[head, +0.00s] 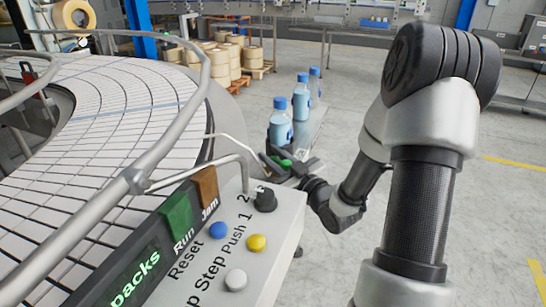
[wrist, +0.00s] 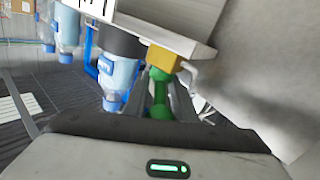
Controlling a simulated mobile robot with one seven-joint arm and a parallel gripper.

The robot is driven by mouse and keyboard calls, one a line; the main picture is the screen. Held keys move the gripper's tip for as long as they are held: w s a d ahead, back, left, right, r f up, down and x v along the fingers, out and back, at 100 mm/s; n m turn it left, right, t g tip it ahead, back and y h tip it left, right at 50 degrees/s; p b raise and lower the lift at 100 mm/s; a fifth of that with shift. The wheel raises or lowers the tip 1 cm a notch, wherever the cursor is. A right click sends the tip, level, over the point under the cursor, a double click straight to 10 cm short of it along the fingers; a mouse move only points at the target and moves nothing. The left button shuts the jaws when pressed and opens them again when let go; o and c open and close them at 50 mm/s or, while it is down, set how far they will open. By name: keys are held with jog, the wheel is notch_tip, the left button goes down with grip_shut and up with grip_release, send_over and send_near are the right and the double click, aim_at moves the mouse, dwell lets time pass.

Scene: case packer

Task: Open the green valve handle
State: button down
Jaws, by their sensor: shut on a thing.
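The green valve handle (wrist: 160,95) shows in the wrist view, below a yellow block-like fitting (wrist: 163,59). It lies between the two fingers of my gripper (wrist: 163,102), which is shut on it. In the head view my gripper (head: 290,165) is beyond the control panel, near the blue bottles, and a small green part of the handle (head: 284,162) shows there. The fingers partly hide the handle, and I cannot tell how far it is turned.
Blue bottles (head: 280,124) stand in a row on a narrow ledge (head: 308,128) close to my gripper. A control panel (head: 232,235) with blue, yellow and white buttons is nearer. A curved white conveyor (head: 95,110) with a metal rail fills the left. The floor at right is clear.

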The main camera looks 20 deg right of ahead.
aim_at(273, 158)
jog(key=c, duration=1.5)
grip_release()
jog(key=shift+f, duration=0.1)
jog(key=shift+o, duration=0.2)
notch_tip(273, 158, up, 10)
jog(key=p, duration=0.1)
